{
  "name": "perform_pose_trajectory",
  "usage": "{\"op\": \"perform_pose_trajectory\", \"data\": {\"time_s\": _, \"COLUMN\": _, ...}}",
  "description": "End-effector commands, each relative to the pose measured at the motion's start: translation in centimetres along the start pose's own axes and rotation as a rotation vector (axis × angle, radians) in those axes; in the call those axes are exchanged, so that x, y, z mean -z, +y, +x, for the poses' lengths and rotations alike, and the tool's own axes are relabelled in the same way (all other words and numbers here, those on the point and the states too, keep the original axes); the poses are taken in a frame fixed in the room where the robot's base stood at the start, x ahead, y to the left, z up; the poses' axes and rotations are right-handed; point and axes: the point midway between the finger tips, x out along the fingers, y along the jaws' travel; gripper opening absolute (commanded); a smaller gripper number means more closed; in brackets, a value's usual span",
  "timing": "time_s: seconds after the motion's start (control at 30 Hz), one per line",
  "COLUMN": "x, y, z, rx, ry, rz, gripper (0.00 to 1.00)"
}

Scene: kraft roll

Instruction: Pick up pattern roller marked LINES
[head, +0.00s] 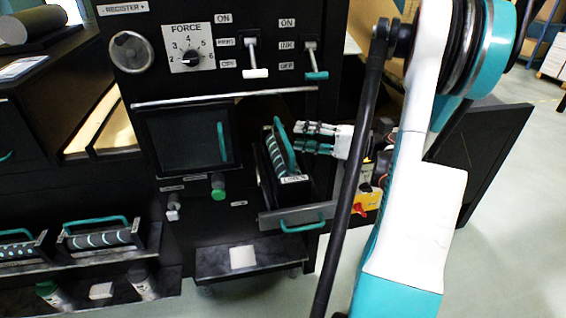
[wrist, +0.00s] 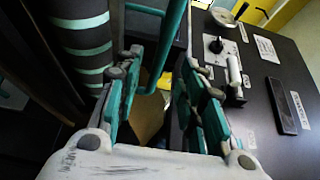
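A black roller (head: 273,160) with pale teal bands and a teal bar handle (head: 285,147) sits in the pulled-out drawer of the machine. A white label (head: 294,179) on its front end seems to read LINES, but it is small. My gripper (head: 300,138) is at the right side of the handle, coming in from the right. In the wrist view the gripper (wrist: 160,82) is open, and the teal handle (wrist: 168,45) shows in the gap between the fingers. The banded roller (wrist: 82,38) lies left of the fingers there. I cannot tell whether a finger touches the handle.
The drawer front (head: 297,217) has a teal pull. The machine's control panel (head: 215,45) with a knob and two levers rises behind. Two other handled rollers, one banded (head: 103,239) and one dotted (head: 16,251), sit on a shelf at the left. Open floor lies right.

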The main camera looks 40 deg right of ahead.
Motion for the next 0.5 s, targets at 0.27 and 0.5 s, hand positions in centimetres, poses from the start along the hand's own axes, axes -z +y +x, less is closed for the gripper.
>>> {"op": "perform_pose_trajectory", "data": {"time_s": 0.27, "x": -0.1, "y": 0.1, "z": 1.6, "rx": 0.0, "ry": 0.0, "rz": 0.0, "gripper": 0.36}}
{"op": "perform_pose_trajectory", "data": {"time_s": 0.5, "x": -0.6, "y": 0.3, "z": 4.8, "rx": -0.001, "ry": -0.003, "rz": 0.0, "gripper": 0.36}}
